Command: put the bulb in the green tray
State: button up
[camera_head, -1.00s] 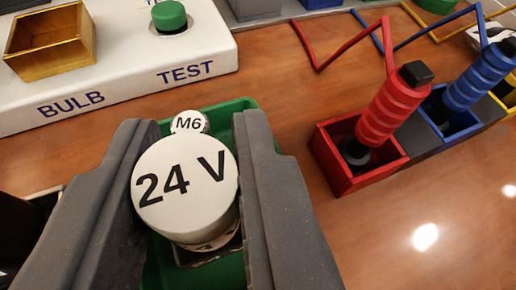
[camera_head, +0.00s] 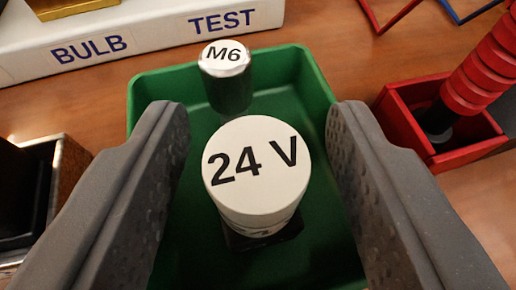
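The bulb, a white cylinder with a round top marked "24 V" (camera_head: 257,165), stands upright inside the green tray (camera_head: 315,75) on a dark base. My gripper (camera_head: 258,125) is open, with one grey finger on each side of the bulb and a clear gap to both. The fingers reach over the tray and hide parts of its side walls. A smaller metal cylinder marked "M6" (camera_head: 226,75) stands in the tray just behind the bulb.
A white panel lettered "BULB" and "TEST" (camera_head: 150,35) lies behind the tray, with a brass socket (camera_head: 75,8) on it. A red box (camera_head: 465,150) holding a red ribbed plug (camera_head: 485,70) stands at right. A dark open box (camera_head: 65,170) stands at left.

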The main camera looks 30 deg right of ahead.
jog(key=shift+r, duration=0.15)
jog(key=p+v, duration=0.1)
jog(key=v, duration=0.8)
jog(key=shift+s+a, duration=0.1)
jog(key=shift+a, duration=0.05)
jog(key=shift+s+a+b, duration=0.1)
jog(key=shift+s+b, duration=0.25)
jog(key=shift+b, duration=0.35)
jog(key=shift+b+v, duration=0.8)
jog(key=shift+v, duration=0.2)
